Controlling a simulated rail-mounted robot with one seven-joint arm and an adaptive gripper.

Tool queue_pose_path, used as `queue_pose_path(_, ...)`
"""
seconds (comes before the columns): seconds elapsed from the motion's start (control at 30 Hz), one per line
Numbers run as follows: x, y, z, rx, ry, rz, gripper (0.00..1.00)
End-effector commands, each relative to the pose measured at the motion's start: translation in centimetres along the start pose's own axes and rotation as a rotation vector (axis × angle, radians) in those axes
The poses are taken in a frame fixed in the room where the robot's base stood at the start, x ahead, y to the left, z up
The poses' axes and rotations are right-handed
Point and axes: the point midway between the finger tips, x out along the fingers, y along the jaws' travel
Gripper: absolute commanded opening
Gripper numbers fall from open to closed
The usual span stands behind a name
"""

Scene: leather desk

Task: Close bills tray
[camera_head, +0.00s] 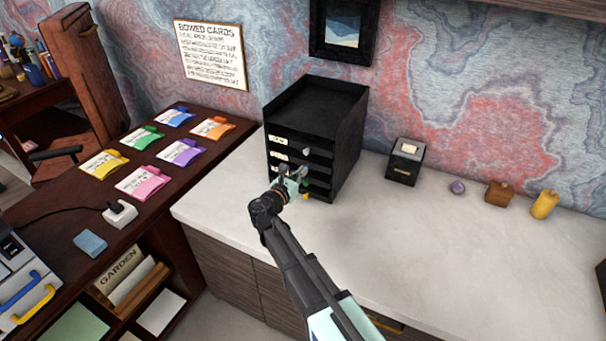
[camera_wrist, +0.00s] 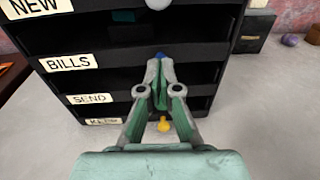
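The black tray organizer (camera_head: 338,134) stands on the white counter by the wall. In the wrist view, the bills tray carries a white label reading BILLS (camera_wrist: 68,63), below a NEW label (camera_wrist: 36,6) and above a SEND label (camera_wrist: 90,99). I cannot tell how far the bills tray sticks out. My gripper (camera_wrist: 161,65) is in front of the organizer; it also shows in the head view (camera_head: 300,178). Its fingertips are together. A blue knob (camera_wrist: 159,56) shows just at the tips, partly hidden; a firm hold on it is not visible.
A yellow knob (camera_wrist: 163,124) sits low on the organizer, below my fingers. A whitish knob (camera_head: 306,151) is higher up. A small black box (camera_head: 404,166) stands to the right, with free counter between. Colored card packs (camera_head: 143,183) lie on the brown desk at left.

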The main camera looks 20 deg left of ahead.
Motion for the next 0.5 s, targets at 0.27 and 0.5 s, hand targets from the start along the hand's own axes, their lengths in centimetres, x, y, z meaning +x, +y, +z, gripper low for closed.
queue_pose_path(0.27, 0.1, 0.1, 0.4, -0.001, -0.007, -0.001, 0.00)
queue_pose_path(0.5, -2.7, -0.6, 0.3, 0.000, -0.005, -0.005, 0.00)
